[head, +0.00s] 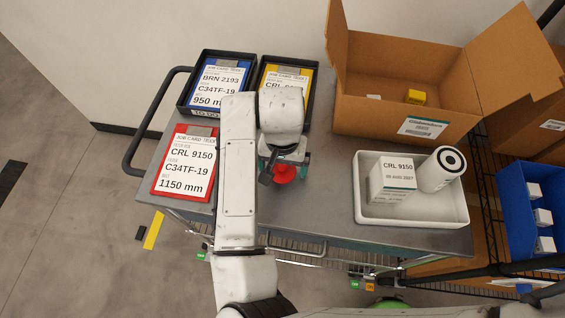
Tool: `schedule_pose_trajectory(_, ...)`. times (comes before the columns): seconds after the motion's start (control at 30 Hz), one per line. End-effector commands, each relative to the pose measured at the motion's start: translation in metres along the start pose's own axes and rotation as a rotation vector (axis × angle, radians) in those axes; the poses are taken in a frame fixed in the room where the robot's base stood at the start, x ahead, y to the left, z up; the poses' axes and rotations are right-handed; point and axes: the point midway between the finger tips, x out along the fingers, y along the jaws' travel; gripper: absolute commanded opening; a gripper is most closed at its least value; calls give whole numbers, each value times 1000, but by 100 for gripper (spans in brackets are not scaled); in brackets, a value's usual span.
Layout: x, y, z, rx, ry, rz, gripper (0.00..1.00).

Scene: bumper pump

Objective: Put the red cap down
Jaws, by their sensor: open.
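The red cap (284,173) is on or just above the grey cart top, right of the red job card. It is partly hidden by my gripper and arm, so I cannot tell whether it touches the surface. My gripper (283,168) is open directly over and around the cap, with teal-tipped fingers to either side of it.
A red job card (185,163) lies at the left of the cart top (325,195). Blue and yellow cards (217,84) (288,75) sit in black trays behind. A white tray (410,215) holds a box (391,182) and a roll (440,168). An open carton (395,115) stands back right.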

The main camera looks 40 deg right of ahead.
Motion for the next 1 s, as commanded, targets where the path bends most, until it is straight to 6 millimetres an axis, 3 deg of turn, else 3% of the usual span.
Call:
schedule_pose_trajectory(0.27, -7, -1, 0, 1, 0, -2, 95)
schedule_pose_trajectory(0.8, -106, -1, 0, 3, 1, -4, 95)
schedule_pose_trajectory(1.0, -122, 0, 0, 1, -1, -2, 95)
